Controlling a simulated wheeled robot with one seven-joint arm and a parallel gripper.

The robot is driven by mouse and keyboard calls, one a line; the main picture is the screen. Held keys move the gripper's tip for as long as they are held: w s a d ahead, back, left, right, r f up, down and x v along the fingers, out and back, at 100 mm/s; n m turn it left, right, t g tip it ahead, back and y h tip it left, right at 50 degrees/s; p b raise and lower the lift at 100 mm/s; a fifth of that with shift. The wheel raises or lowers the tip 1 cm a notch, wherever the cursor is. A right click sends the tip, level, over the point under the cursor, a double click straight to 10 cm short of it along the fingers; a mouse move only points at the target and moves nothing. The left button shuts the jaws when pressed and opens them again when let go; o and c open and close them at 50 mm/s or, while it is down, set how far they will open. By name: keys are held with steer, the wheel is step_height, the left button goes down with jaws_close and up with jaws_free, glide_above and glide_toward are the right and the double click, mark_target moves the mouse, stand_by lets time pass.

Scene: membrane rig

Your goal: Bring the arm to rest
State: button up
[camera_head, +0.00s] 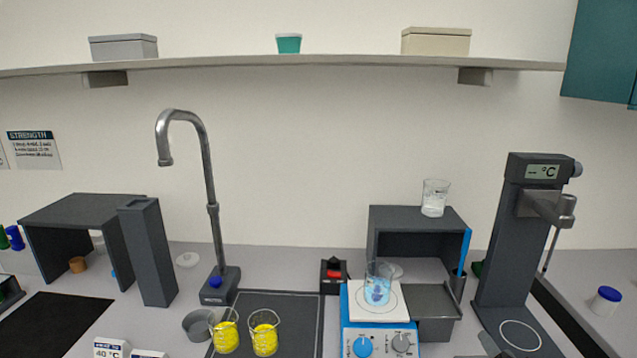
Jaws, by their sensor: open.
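My gripper and arm do not show in the head view. A blue and white hotplate stirrer (378,335) stands at the front right of centre. A beaker of blue liquid (378,284) sits on its white top plate. Two beakers with yellow contents, a left one (225,333) and a right one (264,336), stand at the front on a dark mat (285,302).
A tall grey tap (209,180) rises left of centre. A dark stand with a °C display (516,240) is tall at the right. A grey box shelter (420,217) carries a glass beaker (434,198). A wall shelf (300,62) spans the top.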

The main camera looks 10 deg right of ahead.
steer(key=s+a+r+n+t+y+b, duration=0.15)
steer(key=s+a+n, duration=0.35)
steer(key=s+a, duration=0.85)
steer(key=s+a+r+n+t+y+b, duration=0.1)
steer(key=s+a+r+n+t+b, duration=0.2)
steer(key=s+a, duration=1.1)
steer(key=s+a+f+n+g+y+b, duration=0.1)
steer(key=s+a+f, duration=0.1)
steer(key=s, duration=0.3)
steer(key=s+a+f+n+g+y+b, duration=0.1)
steer(key=s+f+n+g+y, duration=0.1)
steer(key=s, duration=0.4)
steer(key=shift+a+f+n, duration=0.3)
steer(key=shift+a+f, duration=0.05)
steer(key=shift+f, duration=0.1)
